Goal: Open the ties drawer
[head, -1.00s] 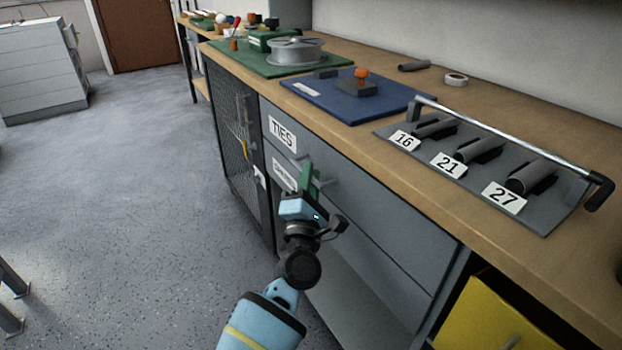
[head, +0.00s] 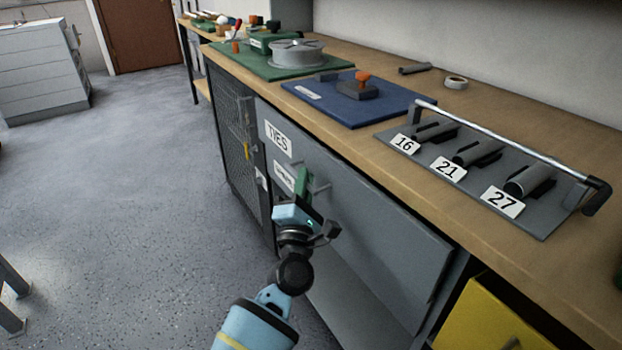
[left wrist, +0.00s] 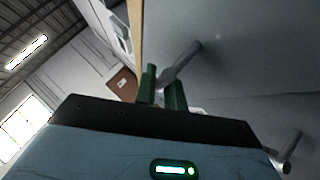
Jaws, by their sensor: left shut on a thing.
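The grey drawer front (head: 375,235) with the white TIES label (head: 278,138) is under the workbench top, left of centre in the head view. It stands slightly out from the bench frame. My left gripper (head: 304,182) is at the front, beside a second, smaller label (head: 284,177). In the left wrist view its green fingers (left wrist: 163,88) are closed around a grey bar handle (left wrist: 183,62). Another handle post (left wrist: 290,146) shows at lower right there. The fingers partly hide the gripped handle. The drawer's inside is not visible. My right gripper is out of view.
The wooden benchtop (head: 400,155) carries a blue mat (head: 350,108), a green mat with a reel (head: 297,52), and a grey rack (head: 480,175) marked 16, 21, 27. A yellow drawer (head: 485,320) is at lower right. Floor (head: 130,190) is clear at left.

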